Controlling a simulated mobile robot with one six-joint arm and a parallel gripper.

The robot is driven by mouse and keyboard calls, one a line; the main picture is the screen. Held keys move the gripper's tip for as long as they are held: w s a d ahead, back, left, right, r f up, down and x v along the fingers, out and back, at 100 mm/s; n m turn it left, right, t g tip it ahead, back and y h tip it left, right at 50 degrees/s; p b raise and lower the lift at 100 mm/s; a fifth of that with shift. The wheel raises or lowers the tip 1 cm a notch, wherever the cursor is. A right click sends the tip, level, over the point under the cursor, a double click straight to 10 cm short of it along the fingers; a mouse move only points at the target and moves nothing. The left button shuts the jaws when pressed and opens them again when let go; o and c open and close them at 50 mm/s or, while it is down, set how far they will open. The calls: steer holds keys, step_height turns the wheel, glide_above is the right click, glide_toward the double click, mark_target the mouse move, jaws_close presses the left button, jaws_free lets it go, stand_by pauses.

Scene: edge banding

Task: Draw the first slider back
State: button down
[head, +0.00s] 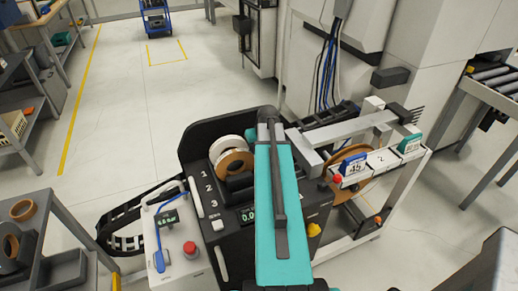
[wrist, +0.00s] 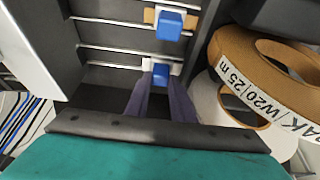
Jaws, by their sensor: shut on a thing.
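In the wrist view, a blue slider (wrist: 161,73) sits on a light mount on one of the dark slotted rails. My gripper's fingers (wrist: 160,85) reach up to this slider and are shut on it. A second blue slider (wrist: 170,22) sits on a rail farther up the picture, apart from my fingers, with a tan strip behind it. The dark machine (head: 206,212) carries the numbers 1, 2 and 3 in the head view. My teal arm covers much of the machine there, and my fingers and the sliders cannot be made out in that view.
Beside my fingers are a tan roll (wrist: 240,62) with a printed label and a white roll (wrist: 210,100). A control box (head: 175,245) with a red button stands left of the machine. A shelf (head: 45,245) with rolls is at lower left. Open floor (head: 120,130) lies beyond.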

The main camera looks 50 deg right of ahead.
steer(key=shift+w+a, duration=0.25)
steer(key=shift+a, duration=0.05)
steer(key=c, duration=1.5)
jaws_free()
steer(key=shift+s, duration=0.1)
steer(key=shift+r, duration=0.1)
steer(key=shift+d+p+v, duration=0.1)
steer(key=shift+p+v, duration=0.95)
steer(key=shift+v, duration=0.95)
steer(key=shift+d+p+v, duration=0.15)
steer(key=shift+p+v, duration=0.85)
steer(key=shift+v, duration=1)
steer(key=shift+s, duration=0.15)
